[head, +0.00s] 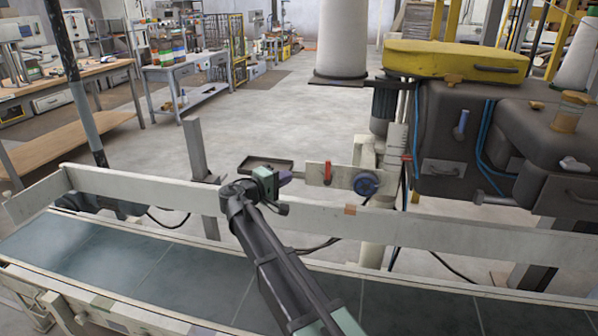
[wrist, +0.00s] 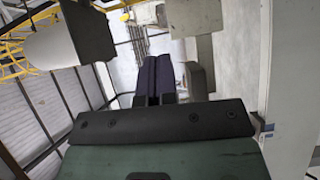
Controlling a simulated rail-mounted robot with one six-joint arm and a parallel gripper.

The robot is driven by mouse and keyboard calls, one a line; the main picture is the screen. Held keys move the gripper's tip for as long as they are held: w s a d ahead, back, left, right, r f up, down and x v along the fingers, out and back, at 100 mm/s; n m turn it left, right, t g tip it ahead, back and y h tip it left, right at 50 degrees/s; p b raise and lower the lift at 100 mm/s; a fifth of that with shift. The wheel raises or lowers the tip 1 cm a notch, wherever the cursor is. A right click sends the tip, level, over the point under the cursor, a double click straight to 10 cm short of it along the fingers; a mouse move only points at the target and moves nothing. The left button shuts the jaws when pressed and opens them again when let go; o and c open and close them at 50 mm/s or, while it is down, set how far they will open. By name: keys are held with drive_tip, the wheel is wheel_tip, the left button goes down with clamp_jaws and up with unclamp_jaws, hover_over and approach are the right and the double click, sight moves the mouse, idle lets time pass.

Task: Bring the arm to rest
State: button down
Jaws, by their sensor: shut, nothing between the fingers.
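My gripper (head: 285,176) shows at the end of my dark arm in the middle of the head view. It is above the far rail of the conveyor and points to the right, toward a pale plate (head: 340,175) with a red lever and a blue knob. In the wrist view my gripper (wrist: 154,62) shows as two dark purple fingers side by side, pressed together with nothing between them. I cannot tell how far its tips are from the plate.
The conveyor (head: 150,265) runs across the front, with a pale side rail (head: 130,187) behind it. A dark machine (head: 460,130) with a yellow cover (head: 455,62) stands at the right. A small dark tray (head: 265,164) is behind the gripper. Open floor (head: 280,110) lies beyond.

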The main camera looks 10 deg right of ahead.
drive_tip(key=shift+v, duration=0.85)
drive_tip(key=shift+d+f, duration=0.1)
drive_tip(key=s+d+f+m+g+y, duration=0.3)
drive_tip(key=s+f+g+y, duration=0.35)
drive_tip(key=s+f, duration=0.65)
drive_tip(key=s+d+f+m+g+y, duration=0.15)
drive_tip(key=s+y, duration=0.25)
drive_tip(key=s, duration=0.5)
drive_tip(key=s+d+f+m+g+y, duration=0.1)
drive_tip(key=s+f+y, duration=0.1)
drive_tip(key=s+y, duration=0.5)
wheel_tip(320, 180, up, 20)
drive_tip(key=h+p, duration=0.2)
drive_tip(key=p, duration=1.7)
drive_tip(key=shift+s+d+f+p, duration=0.2)
drive_tip(key=shift+s+d+p, duration=0.15)
drive_tip(key=shift+d, duration=0.1)
